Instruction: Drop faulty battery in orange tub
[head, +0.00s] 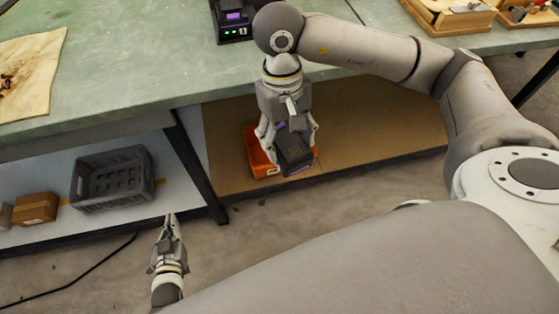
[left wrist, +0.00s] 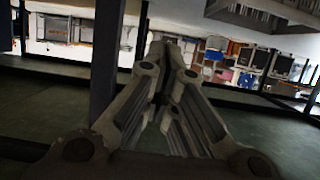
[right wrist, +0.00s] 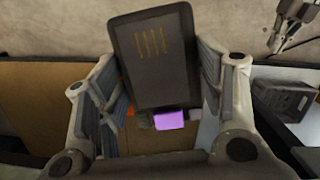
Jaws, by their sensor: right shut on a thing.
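My right gripper (head: 290,135) is shut on a dark battery (head: 295,158), holding it in front of the bench's lower shelf. In the right wrist view the battery (right wrist: 155,58) sits between the fingers, with a purple piece at its near end. The orange tub (head: 259,158) stands on the brown lower shelf, just behind and below the battery, partly hidden by the gripper. Only a sliver of orange shows in the right wrist view. I cannot tell whether the battery is over the tub's opening. My left gripper (head: 170,228) is empty, its fingers together, low over the floor.
A grey crate (head: 112,180) and a cardboard box (head: 36,208) sit on the left lower shelf. A dark bench leg (head: 198,168) separates the shelves. On the bench top are a charger (head: 232,30) with a purple-marked battery, a stained cloth (head: 30,72) and wooden trays (head: 450,14).

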